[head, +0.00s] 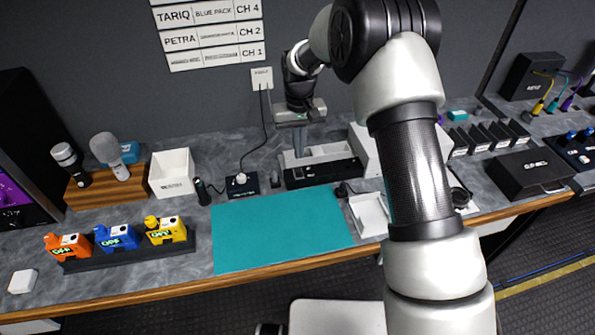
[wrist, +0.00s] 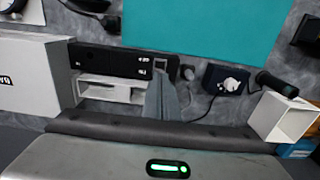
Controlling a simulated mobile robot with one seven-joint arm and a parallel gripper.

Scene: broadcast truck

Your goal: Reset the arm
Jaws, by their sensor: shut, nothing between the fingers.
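My gripper (head: 299,150) hangs at the back of the counter in the head view, fingers pointing down, above and in front of a white and black rack (head: 322,172). In the wrist view my gripper's grey fingers (wrist: 159,90) are together, with nothing between them. They overlap the edge of the black strip of the rack (wrist: 112,62) in that picture; I cannot tell whether they touch it. My arm arches from the lower right up and over to the back wall.
A teal mat (head: 280,228) lies clear in the middle of the counter. Left stand a white bin (head: 172,173), microphones on a wooden block (head: 108,188) and several coloured packs on a dark rail (head: 130,252). A black case (head: 530,172) stands at the right.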

